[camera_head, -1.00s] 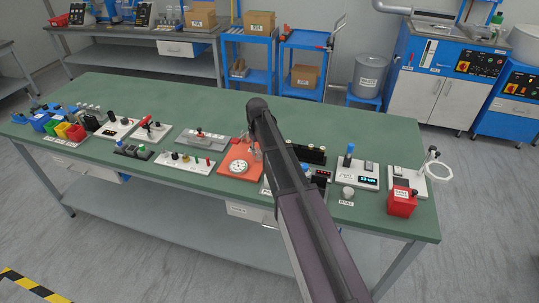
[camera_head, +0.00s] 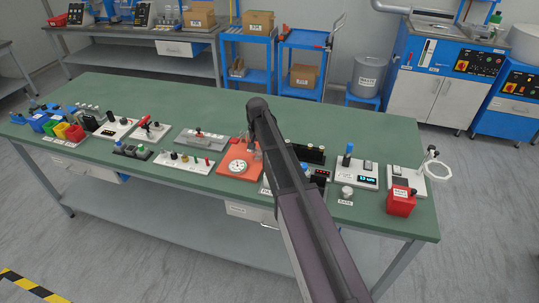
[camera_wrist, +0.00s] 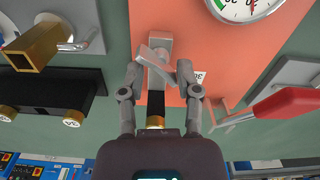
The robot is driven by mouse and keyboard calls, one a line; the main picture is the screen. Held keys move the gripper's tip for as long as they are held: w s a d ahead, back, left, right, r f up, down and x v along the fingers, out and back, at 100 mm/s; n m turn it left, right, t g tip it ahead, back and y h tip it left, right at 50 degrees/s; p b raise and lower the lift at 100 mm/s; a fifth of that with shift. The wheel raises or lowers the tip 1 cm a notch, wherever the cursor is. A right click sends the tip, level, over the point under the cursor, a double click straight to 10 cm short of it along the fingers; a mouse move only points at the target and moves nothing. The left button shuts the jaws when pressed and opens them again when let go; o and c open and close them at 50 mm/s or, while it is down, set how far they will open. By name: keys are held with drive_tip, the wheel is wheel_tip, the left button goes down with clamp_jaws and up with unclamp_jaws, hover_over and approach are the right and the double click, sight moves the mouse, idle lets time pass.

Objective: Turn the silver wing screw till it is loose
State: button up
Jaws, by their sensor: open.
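The silver wing screw (camera_wrist: 156,62) sits on the orange board (camera_wrist: 215,55) in the wrist view. Its flat grey wing lies slanted, with a grey block just beyond it. My gripper (camera_wrist: 159,75) is open, with one finger on each side of the wing. Whether either finger touches it I cannot tell. A black cylinder with a brass end (camera_wrist: 156,110) shows between the fingers, nearer my palm. In the head view the orange board (camera_head: 229,167) is partly behind my arm, and the screw is not clear there.
A round dial gauge (camera_wrist: 240,8) is on the board. A red handle (camera_wrist: 290,103) lies to the right in the wrist view, and a brass tube (camera_wrist: 38,48) and a black block (camera_wrist: 50,92) to the left. Other fixtures line the green bench (camera_head: 330,115); its back strip is clear.

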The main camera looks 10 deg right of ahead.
drive_tip(key=m, duration=0.6)
drive_tip(key=shift+s+d, duration=0.1)
drive_tip(key=shift+d, duration=0.05)
drive_tip(key=m, duration=0.6)
drive_tip(key=shift+s+m, duration=0.15)
drive_tip(key=shift+m, duration=0.25)
wheel_tip(320, 180, up, 14)
drive_tip(key=p, duration=1.4)
drive_tip(key=s+f+n+b, duration=0.1)
drive_tip(key=s+n, duration=0.8)
drive_tip(key=s, duration=0.8)
drive_tip(key=shift+a+f, duration=0.2)
drive_tip(key=w+r+m, duration=0.1)
drive_tip(key=w, duration=1.5)
drive_tip(key=shift+w+a+p, duration=0.2)
drive_tip(key=shift+a+p, duration=0.2)
